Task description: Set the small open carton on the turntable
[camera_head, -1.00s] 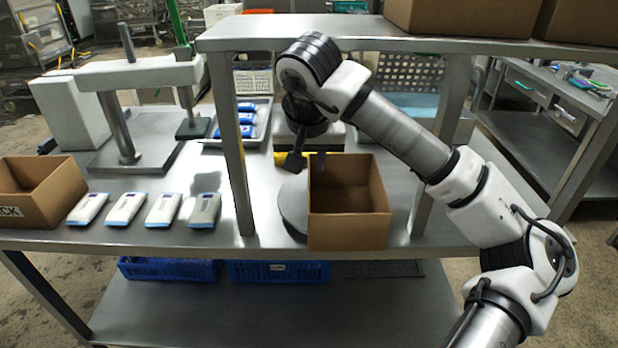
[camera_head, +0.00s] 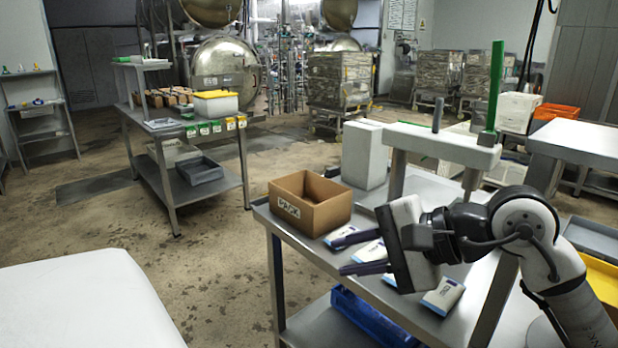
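A small open brown carton labelled PACK (camera_head: 328,217) sits upright on the left corner of the steel workbench in the head view. It looks empty as far as its inside shows. My gripper (camera_head: 337,256) is to the right of and in front of this carton, above a row of white-and-blue devices. Its two dark fingers are parallel, apart, point left and hold nothing. They look clear of the carton. The turntable is not in the current view. The second open carton seen a second ago, beside a round grey disc, is also out of view.
White-and-blue devices (camera_head: 443,296) lie on the bench under my gripper. A white press-like machine (camera_head: 440,145) stands behind. A blue crate (camera_head: 368,318) is on the lower shelf. A white surface (camera_head: 85,300) is at front left. Open floor (camera_head: 220,255) lies between.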

